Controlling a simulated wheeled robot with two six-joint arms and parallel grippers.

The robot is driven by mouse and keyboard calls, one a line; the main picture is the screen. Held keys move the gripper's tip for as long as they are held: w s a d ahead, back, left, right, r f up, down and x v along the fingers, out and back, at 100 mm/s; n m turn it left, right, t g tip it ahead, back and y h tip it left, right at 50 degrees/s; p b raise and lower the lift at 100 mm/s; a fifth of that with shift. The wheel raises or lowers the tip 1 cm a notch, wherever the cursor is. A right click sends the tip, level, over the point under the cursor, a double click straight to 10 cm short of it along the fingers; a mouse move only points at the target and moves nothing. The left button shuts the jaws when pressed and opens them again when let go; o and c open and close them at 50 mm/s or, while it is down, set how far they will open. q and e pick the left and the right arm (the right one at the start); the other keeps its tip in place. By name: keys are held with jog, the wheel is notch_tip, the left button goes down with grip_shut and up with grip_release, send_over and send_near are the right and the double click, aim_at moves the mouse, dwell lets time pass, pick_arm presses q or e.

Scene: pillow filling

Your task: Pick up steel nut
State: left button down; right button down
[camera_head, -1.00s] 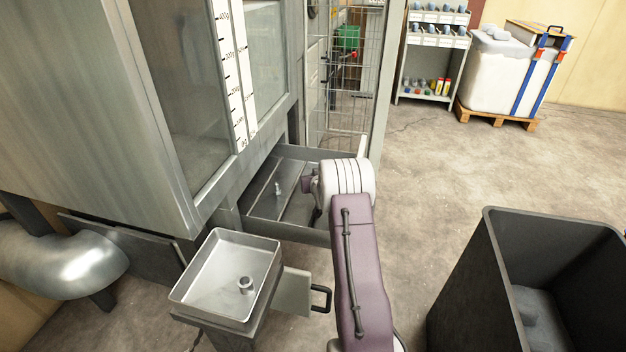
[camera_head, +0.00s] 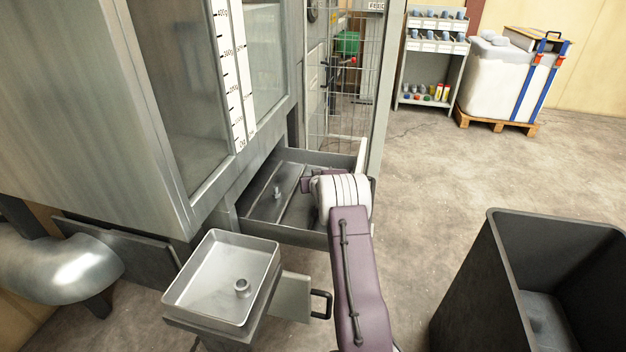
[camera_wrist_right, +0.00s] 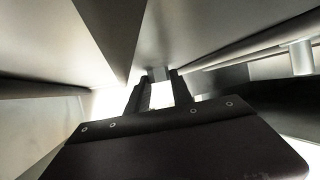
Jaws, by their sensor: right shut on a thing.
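My right gripper (camera_wrist_right: 159,93) is down inside the open metal drawer (camera_head: 262,227) under the big cabinet; its fingers are mostly hidden behind my wrist in the head view. In the right wrist view it is shut on a small grey piece (camera_wrist_right: 158,74) at the fingertips, which looks like the steel nut; its shape is hard to make out. A small upright metal post (camera_head: 278,190) stands in the drawer left of the gripper. My left gripper is not in view.
The drawer walls stand close around my right gripper. A black open bin (camera_head: 470,275) is at the right, with floor (camera_head: 440,165) clear between. A wire cage (camera_head: 345,90), shelf rack (camera_head: 428,60) and strapped white load on a pallet (camera_head: 505,85) stand behind.

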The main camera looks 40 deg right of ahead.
notch_tip(320, 180, up, 10)
jog(key=p, duration=0.5)
